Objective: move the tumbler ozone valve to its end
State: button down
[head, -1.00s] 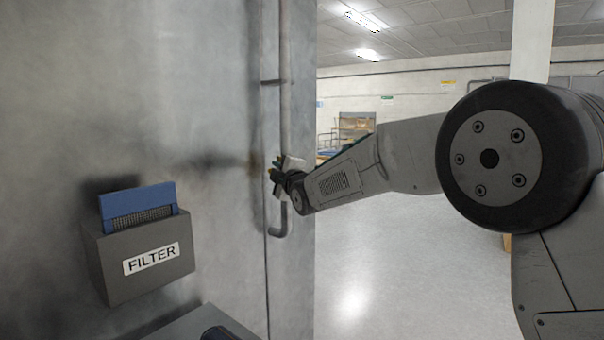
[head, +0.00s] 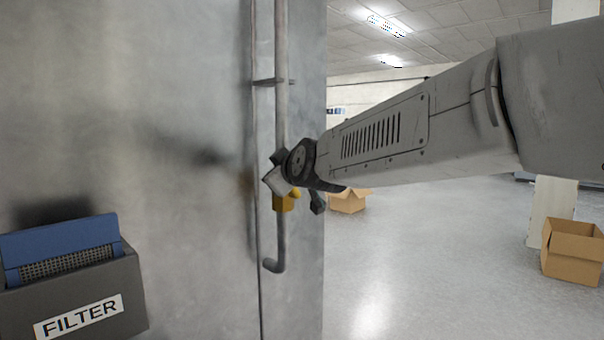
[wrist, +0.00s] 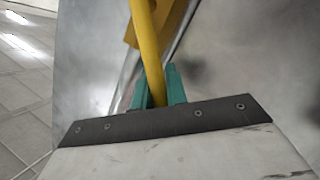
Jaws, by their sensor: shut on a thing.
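The ozone valve is on a thin vertical pipe on the metal wall. In the head view its yellow body (head: 284,202) shows just below my gripper (head: 275,180), which partly covers it. In the wrist view the valve's long yellow lever (wrist: 146,45) runs down between the green fingers of my gripper (wrist: 158,85). The fingers are shut on the lever. An orange-yellow part of the valve (wrist: 174,22) shows behind the lever. The lever's near end is hidden behind my wrist.
The pipe (head: 281,110) runs down the wall and hooks at its lower end. A grey box marked FILTER (head: 75,300) with a blue filter (head: 60,242) is at the lower left. Open cardboard boxes (head: 572,250) stand on the floor at right. The floor between is clear.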

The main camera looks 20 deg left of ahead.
jog(key=shift+w, duration=0.1)
dwell(0.4)
jog(key=c, duration=1.4)
grip_release()
jog(key=v, duration=0.8)
